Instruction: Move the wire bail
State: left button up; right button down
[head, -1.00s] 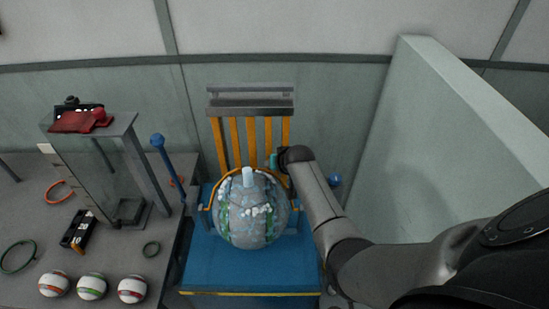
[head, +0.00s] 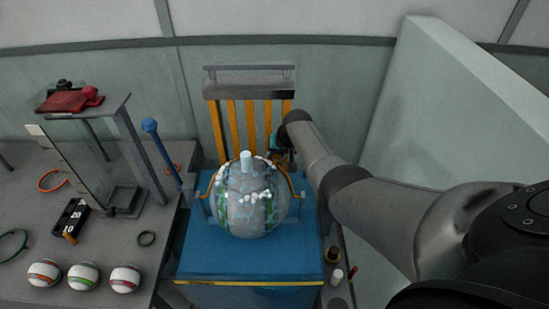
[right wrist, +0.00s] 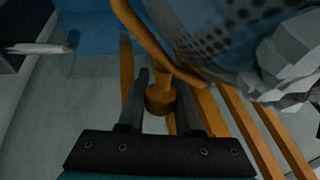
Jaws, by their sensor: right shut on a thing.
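The wire bail (head: 212,187) is a thin orange bar curving around the grey, patterned ball (head: 241,211) on the blue press. Its two sides show left and right of the ball; part of it is hidden behind. My right gripper (head: 279,157) is just behind the ball's upper right, partly hidden by my arm. In the right wrist view, the bail (right wrist: 146,38) runs past the fingertips, and its orange knob (right wrist: 160,99) sits between the two fingers of the gripper (right wrist: 161,84), which is shut on it. My left gripper is not in view.
The blue press base (head: 245,262) carries the ball. Orange slats (head: 236,125) stand behind it. A blue-topped lever (head: 160,150) is at the left. The grey table (head: 105,245) holds several striped balls and a glass stand. A pale panel (head: 450,130) rises at the right.

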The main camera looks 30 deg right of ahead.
jog(key=shift+f, duration=0.25)
dwell(0.3)
jog(key=c, duration=0.6)
grip_release()
jog(key=shift+r, duration=0.1)
jog(key=shift+s+r+p, duration=0.2)
jog(key=shift+r+p, duration=0.2)
jog(key=shift+r, duration=0.1)
jog(key=shift+p+v, duration=2.6)
jog(key=shift+v, duration=4.4)
jog(key=shift+s, duration=0.15)
